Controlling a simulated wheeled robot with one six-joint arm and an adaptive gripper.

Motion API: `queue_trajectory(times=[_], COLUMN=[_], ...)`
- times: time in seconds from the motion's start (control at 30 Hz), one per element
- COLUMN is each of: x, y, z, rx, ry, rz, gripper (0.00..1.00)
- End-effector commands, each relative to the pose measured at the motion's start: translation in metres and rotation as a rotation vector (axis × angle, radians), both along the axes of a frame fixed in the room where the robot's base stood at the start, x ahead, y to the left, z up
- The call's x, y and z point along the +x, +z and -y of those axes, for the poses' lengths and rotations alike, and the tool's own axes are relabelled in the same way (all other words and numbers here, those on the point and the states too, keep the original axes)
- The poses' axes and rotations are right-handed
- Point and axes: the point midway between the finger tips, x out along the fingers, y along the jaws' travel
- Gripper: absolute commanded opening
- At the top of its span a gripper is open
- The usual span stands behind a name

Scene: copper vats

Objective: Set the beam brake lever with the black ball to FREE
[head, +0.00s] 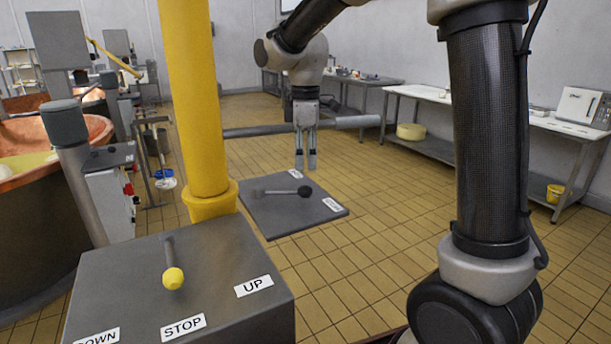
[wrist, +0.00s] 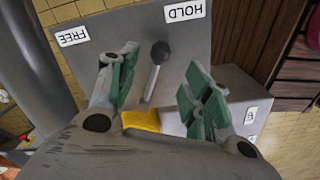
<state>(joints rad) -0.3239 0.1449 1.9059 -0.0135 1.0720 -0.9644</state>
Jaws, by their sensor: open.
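The beam brake lever (wrist: 154,78) is a short grey rod with a black ball on its end. The black ball (head: 304,191) lies over the top of a grey box (head: 268,222). In the wrist view the lever leans toward the HOLD label (wrist: 184,11), with the FREE label (wrist: 73,37) off to the left. My gripper (head: 306,166) points down above the box, its fingers apart and empty. In the wrist view the green-padded fingers (wrist: 160,60) lie on either side of the lever in the picture; no contact shows.
A yellow column (head: 200,100) stands left of the lever box. In front is another grey box (head: 225,255) with a yellow-ball lever (head: 172,277) and DOWN, STOP, UP labels. A copper vat (head: 30,215) is at left. Tables (head: 440,96) line the right wall; tiled floor between is clear.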

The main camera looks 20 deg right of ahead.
Motion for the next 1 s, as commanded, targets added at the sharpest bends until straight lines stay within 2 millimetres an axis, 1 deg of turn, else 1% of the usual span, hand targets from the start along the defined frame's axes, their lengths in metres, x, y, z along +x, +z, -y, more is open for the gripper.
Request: queue_trajectory(times=[0.03,0.1,0.2,0.3,0.5,0.57,0.6,0.67,0.73,0.77,0.8,0.87,0.9,0.97,1.0], x=[0.0,0.0,0.0,-0.001,-0.001,-0.001,-0.001,-0.003,-0.01,-0.017,-0.029,-0.051,-0.065,-0.081,-0.088], y=[0.01,0.019,0.027,0.03,0.031,0.031,0.031,0.034,0.046,0.051,0.055,0.06,0.061,0.059,0.057], z=[0.0,0.0,0.0,0.0,0.0,-0.001,-0.003,-0.009,-0.023,-0.03,-0.037,-0.045,-0.048,-0.049,-0.048], rx=[0.001,0.001,0.0,0.0,0.0,0.0,0.0,0.003,0.012,0.013,0.01,-0.005,-0.024,-0.056,-0.077], ry=[0.0,0.0,0.0,0.0,0.0,0.001,0.005,0.02,0.054,0.076,0.107,0.215,0.348,0.549,0.675], rz=[0.002,0.001,0.0,0.0,-0.001,-0.001,-0.001,0.007,0.03,0.038,0.048,0.07,0.089,0.108,0.116], gripper=[0.49,0.49,0.49,0.49,0.49,0.4,0.33,0.22,0.09,0.04,0.0,0.0,0.0,0.0,0.0])
